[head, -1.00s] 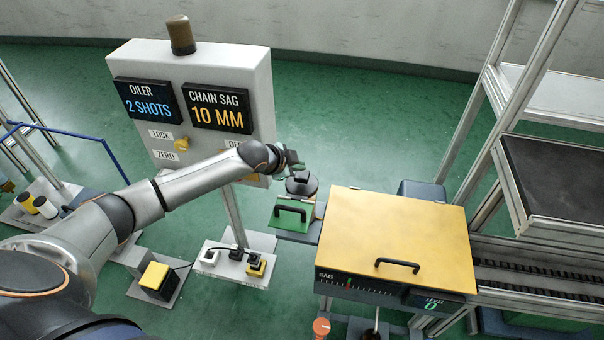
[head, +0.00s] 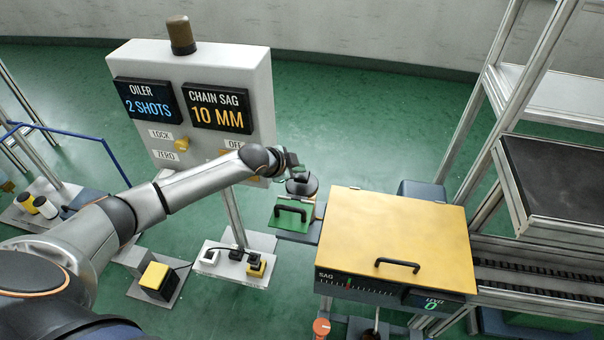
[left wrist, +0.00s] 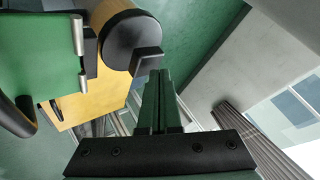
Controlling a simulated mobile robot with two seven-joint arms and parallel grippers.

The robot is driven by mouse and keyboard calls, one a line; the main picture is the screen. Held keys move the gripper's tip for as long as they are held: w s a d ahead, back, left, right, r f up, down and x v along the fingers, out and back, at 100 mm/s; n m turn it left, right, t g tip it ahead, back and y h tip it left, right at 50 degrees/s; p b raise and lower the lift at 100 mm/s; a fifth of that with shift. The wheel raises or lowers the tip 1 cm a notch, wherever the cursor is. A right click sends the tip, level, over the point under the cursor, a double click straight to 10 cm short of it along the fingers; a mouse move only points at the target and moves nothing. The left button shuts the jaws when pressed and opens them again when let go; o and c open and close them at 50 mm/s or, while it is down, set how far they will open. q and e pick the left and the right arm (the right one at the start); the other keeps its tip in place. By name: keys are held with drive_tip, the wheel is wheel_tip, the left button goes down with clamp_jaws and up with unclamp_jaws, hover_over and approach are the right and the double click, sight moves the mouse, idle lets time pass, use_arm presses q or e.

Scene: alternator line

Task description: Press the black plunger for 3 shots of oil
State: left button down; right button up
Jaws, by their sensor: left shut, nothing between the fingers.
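The black plunger (head: 300,186) stands behind the green flap with a black handle (head: 293,216), left of the yellow cover. In the left wrist view, a black square knob (left wrist: 147,60) sticks out from a round black cap on a yellow cylinder. My left gripper (head: 293,163) is just above the plunger in the head view. In the left wrist view its fingers (left wrist: 159,76) are shut together and empty, with their tips close to the knob. I cannot tell whether they touch it. The oiler display (head: 149,101) reads 2 SHOTS. My right gripper is not in view.
The yellow cover (head: 395,235) with a black handle lies to the right. The panel (head: 190,60) with a CHAIN SAG display of 10 MM stands behind my left arm. A metal frame with a dark tray (head: 565,180) is at the far right.

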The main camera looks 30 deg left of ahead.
sight(298, 176)
use_arm(q)
drive_tip(key=shift+s+f+b, duration=0.1)
drive_tip(key=shift+f+b, duration=0.35)
drive_tip(key=shift+f, duration=0.5)
idle(0.8)
drive_tip(key=shift+r, duration=0.15)
drive_tip(key=shift+r+p, duration=1.15)
drive_tip(key=shift+p, duration=0.15)
wheel_tip(298, 176, up, 5)
drive_tip(key=p, duration=0.5)
drive_tip(key=shift+r, duration=0.1)
